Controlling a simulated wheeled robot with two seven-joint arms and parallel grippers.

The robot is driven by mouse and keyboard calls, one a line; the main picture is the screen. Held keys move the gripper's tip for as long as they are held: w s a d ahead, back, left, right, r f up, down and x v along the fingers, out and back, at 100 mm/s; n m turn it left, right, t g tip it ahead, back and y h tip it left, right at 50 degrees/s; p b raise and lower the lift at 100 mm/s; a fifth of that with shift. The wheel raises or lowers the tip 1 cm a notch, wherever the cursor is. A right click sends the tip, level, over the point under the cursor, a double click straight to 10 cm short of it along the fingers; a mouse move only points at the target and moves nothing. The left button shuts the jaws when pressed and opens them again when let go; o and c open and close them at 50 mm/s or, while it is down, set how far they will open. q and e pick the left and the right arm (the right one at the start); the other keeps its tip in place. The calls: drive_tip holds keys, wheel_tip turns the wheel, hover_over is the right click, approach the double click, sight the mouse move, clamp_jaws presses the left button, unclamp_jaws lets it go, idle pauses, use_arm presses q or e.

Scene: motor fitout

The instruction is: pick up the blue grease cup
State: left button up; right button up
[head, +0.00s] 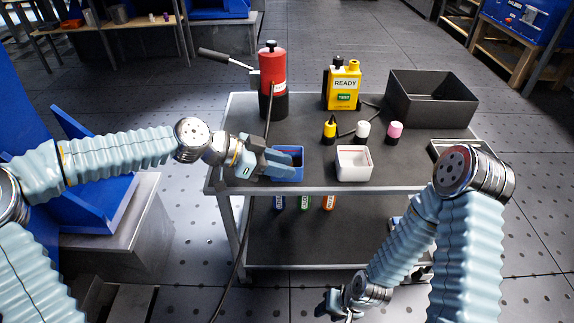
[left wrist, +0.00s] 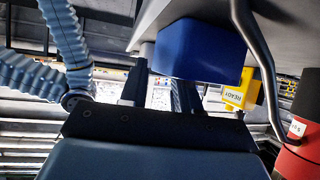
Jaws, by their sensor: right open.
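The blue grease cup (head: 291,155) is a small square open-topped cup near the front edge of the cart top. In the left wrist view the blue cup (left wrist: 200,50) shows close by, beyond the fingertips. My left gripper (head: 276,162) is at the cup's left side and overlaps part of it in the head view. In the left wrist view the left gripper's fingers (left wrist: 160,90) stand apart with background showing between them. The cup is not clearly between them; contact cannot be told. My right gripper (head: 338,308) is open, low in front of the cart.
A white cup (head: 354,163) stands right of the blue one. Behind are small bottles (head: 362,131), a red grease pump (head: 272,80), a yellow tester (head: 344,85) and a dark bin (head: 432,98). A cable hangs past the cart's front. The lower shelf (head: 340,235) holds several coloured tubes.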

use_arm(q)
clamp_jaws()
